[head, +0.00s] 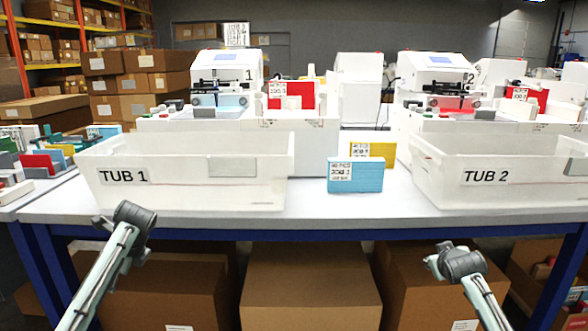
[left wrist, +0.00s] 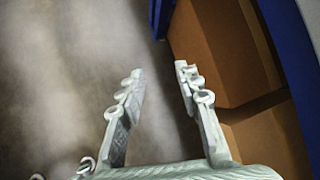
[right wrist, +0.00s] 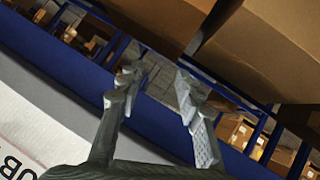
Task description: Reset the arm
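My left arm (head: 118,245) comes in at the lower left of the head view, in front of the table and below the tub marked TUB 1 (head: 185,196). In the left wrist view my left gripper (left wrist: 158,75) is open with nothing between its fingers. My right arm (head: 462,268) is at the lower right of the head view, in front of the table and below the tub marked TUB 2 (head: 495,194). In the right wrist view my right gripper (right wrist: 155,80) is open and empty.
The white table (head: 330,212) has a blue frame, with cardboard boxes (head: 310,280) beneath. A blue block (head: 355,176) and a yellow block (head: 383,152) stand between the tubs. Two plotter machines (head: 226,75) (head: 433,78) stand behind. Open floor (left wrist: 60,70) shows under my left gripper.

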